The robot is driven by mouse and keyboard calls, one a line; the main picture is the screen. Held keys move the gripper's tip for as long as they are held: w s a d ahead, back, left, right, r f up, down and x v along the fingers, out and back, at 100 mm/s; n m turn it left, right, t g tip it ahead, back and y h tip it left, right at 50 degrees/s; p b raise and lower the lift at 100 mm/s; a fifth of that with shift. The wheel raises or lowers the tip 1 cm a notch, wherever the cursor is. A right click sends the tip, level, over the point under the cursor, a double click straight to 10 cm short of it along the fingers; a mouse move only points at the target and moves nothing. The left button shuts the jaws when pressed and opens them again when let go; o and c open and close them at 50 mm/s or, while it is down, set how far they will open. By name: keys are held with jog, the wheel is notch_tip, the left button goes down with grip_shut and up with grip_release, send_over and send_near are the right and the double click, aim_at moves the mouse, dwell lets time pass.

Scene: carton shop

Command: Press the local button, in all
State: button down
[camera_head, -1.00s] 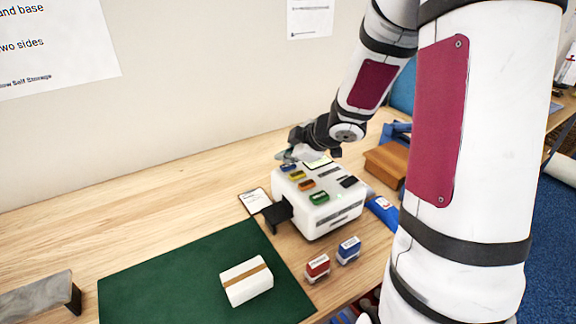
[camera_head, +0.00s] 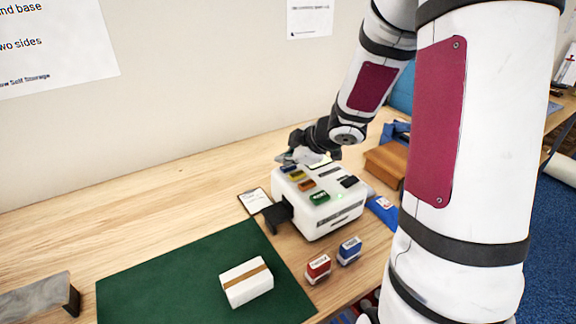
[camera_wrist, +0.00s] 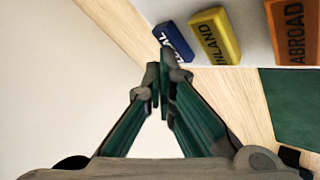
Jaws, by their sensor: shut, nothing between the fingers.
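The white machine (camera_head: 335,218) stands on the table with coloured buttons on its top. The blue button (camera_head: 289,169) is at its far left corner; in the wrist view the blue button (camera_wrist: 174,42) carries a partly hidden word ending in "AL". Beside it are the yellow INLAND button (camera_wrist: 214,36) and the orange ABROAD button (camera_wrist: 288,30). My gripper (camera_wrist: 158,78) is shut and empty, its tips at the blue button's near end and overlapping it in view. I cannot tell whether they touch. In the head view my gripper (camera_head: 286,158) is above the machine's far edge.
A green button (camera_head: 319,198) sits on the machine's near side. A green mat (camera_head: 170,275) holds a white carton with a brown strip (camera_head: 246,283). A red stamp (camera_head: 317,268) and a blue stamp (camera_head: 349,250) stand in front. A brown box (camera_head: 386,163) is behind right.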

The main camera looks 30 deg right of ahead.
aim_at(286, 168)
jog(key=shift+r, duration=0.1)
dwell(0.4)
jog(key=shift+r+p, duration=0.8)
jog(key=shift+p, duration=0.35)
notch_tip(286, 168, up, 4)
jog(key=p, duration=0.5)
jog(key=shift+s+r, duration=0.1)
jog(key=shift+r, duration=0.1)
jog(key=shift+r+p, duration=0.25)
jog(key=shift+p, duration=0.3)
